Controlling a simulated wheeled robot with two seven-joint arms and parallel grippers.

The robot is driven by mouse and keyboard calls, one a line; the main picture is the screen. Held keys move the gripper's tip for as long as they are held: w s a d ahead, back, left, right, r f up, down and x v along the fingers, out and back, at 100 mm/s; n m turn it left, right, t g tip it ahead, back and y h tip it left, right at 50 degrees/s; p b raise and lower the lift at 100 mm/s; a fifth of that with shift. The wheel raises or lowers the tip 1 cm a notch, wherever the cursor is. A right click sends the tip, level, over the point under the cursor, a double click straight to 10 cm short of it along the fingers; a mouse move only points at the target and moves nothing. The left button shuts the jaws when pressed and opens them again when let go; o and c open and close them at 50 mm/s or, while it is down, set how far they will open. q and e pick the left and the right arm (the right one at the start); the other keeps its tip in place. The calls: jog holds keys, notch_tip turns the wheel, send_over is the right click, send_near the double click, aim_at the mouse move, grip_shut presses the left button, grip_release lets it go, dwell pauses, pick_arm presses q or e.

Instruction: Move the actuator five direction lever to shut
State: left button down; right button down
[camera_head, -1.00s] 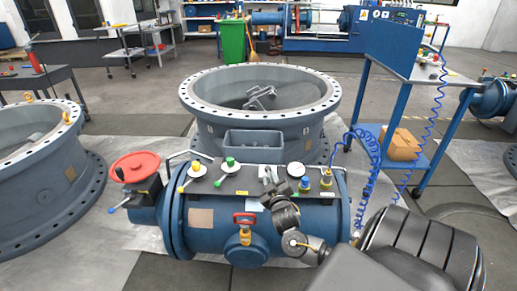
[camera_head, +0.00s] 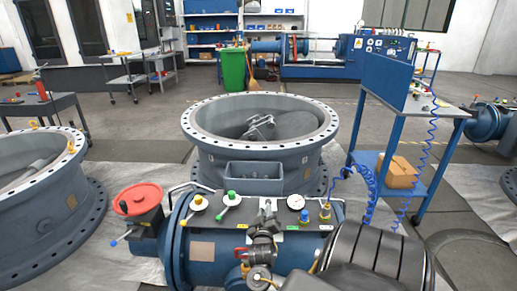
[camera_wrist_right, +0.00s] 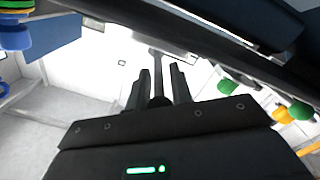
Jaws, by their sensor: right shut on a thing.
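The blue actuator (camera_head: 205,252) lies in front of me, with a dark panel on top. My right gripper (camera_head: 266,217) reaches the panel's middle from the front and is shut on a grey lever there. In the right wrist view, the two dark fingers (camera_wrist_right: 158,88) close around a dark stem (camera_wrist_right: 157,68) with a wider crosspiece at its end. The fingers and wrist hide much of the lever in the head view, so its exact angle is unclear. My left gripper is out of view.
Left of the lever are a green-knobbed handle (camera_head: 230,207) and a yellow-knobbed one (camera_head: 199,203). A gauge (camera_head: 296,202) and a blue knob (camera_head: 304,216) stand to its right. A red handwheel (camera_head: 137,199) is at the actuator's left end. A blue coiled hose (camera_head: 368,190) hangs at right.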

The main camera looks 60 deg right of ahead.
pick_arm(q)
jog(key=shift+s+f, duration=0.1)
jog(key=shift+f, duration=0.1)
pick_arm(e)
jog(key=shift+w+r, duration=0.1)
jog(key=c, duration=1.5)
grip_release()
